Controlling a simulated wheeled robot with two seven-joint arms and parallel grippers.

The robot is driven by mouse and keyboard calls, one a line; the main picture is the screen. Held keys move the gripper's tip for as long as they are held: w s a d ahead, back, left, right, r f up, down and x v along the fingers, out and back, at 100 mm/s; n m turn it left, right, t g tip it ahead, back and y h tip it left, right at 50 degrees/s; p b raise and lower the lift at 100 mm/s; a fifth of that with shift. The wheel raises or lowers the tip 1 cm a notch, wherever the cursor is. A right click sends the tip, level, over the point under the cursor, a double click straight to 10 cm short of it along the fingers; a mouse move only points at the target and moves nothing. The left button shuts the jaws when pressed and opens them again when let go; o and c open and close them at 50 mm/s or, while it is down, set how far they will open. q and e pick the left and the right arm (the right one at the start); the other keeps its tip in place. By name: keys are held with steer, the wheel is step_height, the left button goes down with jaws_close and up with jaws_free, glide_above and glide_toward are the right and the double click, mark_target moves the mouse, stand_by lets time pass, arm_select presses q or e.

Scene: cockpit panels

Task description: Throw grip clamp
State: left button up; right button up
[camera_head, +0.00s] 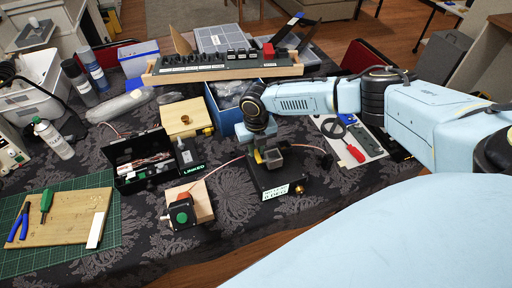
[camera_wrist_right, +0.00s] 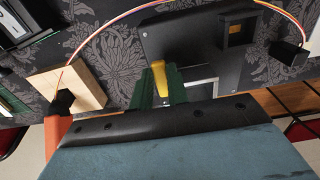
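The black box (camera_head: 280,185) with a white-green label stands near the table's front edge. A small grey block and a yellow upright part (camera_wrist_right: 159,75) show at its top, where the grip clamp seems to be. My right gripper (camera_head: 262,157) is over the box; in the wrist view its two dark green fingers (camera_wrist_right: 161,92) stand close together on either side of the yellow part, which fills the gap. Contact on both sides is partly hidden. The box's dark plate (camera_wrist_right: 190,40) lies beyond the fingertips. My left gripper is not in view.
A wooden block (camera_head: 199,192) with a black green-button box (camera_head: 182,213) sits to the left. An open black case (camera_head: 138,160) lies farther left. A thin cable runs to the black box. A blue bin (camera_head: 222,110) is behind; a sheet with tools (camera_head: 350,138) lies right.

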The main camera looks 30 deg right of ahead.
jaws_close()
